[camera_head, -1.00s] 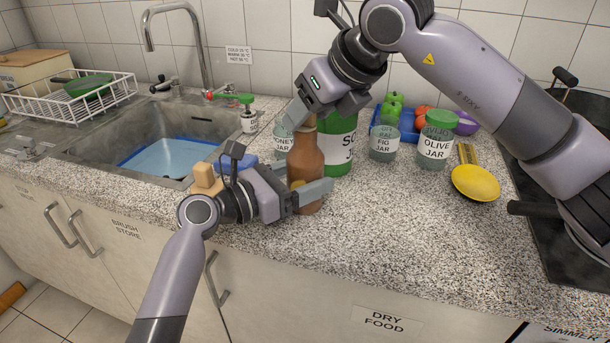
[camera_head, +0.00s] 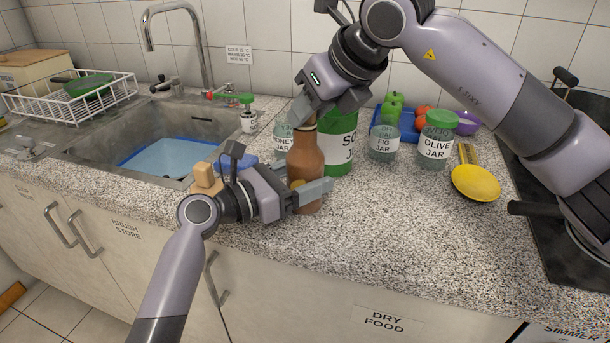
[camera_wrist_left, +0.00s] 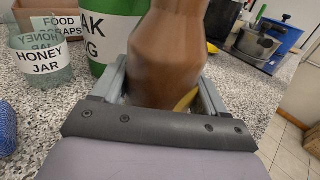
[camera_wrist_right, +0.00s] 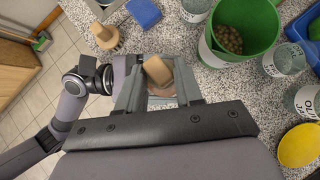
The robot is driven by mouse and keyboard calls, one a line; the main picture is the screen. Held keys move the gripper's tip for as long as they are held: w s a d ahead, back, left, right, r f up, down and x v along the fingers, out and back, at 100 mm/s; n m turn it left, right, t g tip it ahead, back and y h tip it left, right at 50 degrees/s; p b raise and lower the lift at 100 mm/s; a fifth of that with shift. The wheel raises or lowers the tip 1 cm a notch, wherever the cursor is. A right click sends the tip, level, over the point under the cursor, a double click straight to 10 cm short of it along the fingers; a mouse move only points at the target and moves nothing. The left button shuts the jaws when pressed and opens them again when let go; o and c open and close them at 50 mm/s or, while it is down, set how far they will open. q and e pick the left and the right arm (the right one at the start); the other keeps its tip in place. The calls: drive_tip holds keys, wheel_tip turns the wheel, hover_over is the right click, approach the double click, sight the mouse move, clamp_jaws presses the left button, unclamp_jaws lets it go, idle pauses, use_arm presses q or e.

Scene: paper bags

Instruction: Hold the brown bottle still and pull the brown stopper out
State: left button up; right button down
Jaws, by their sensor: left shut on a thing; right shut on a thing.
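The brown bottle (camera_head: 306,165) stands upright on the speckled counter; its body also fills the middle of the left wrist view (camera_wrist_left: 168,50). My left gripper (camera_head: 308,190) is shut around the bottle's lower body, one finger on each side. My right gripper (camera_head: 302,112) is over the bottle's top and hides most of the stopper in the head view. In the right wrist view, the brown stopper (camera_wrist_right: 157,71) sits between the right gripper's fingers, with the bottle's brown top below it. I cannot tell whether the stopper is still in the neck.
A large green-and-white tub (camera_head: 340,145) stands close behind the bottle. The honey jar (camera_wrist_left: 42,62), fig jar (camera_head: 384,140) and olive jar (camera_head: 435,143) stand nearby. The sink (camera_head: 150,125) is left; the counter's front right is clear.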

drive_tip(key=shift+r, duration=0.45)
drive_tip(key=shift+r, duration=2.65)
use_arm(q)
drive_tip(key=o, duration=1.2)
drive_tip(key=shift+o, duration=0.2)
drive_tip(key=v, duration=1.1)
drive_tip(key=shift+s+a, duration=0.15)
drive_tip(key=shift+a, duration=0.05)
drive_tip(key=shift+s+a, duration=0.15)
drive_tip(key=shift+a, duration=0.05)
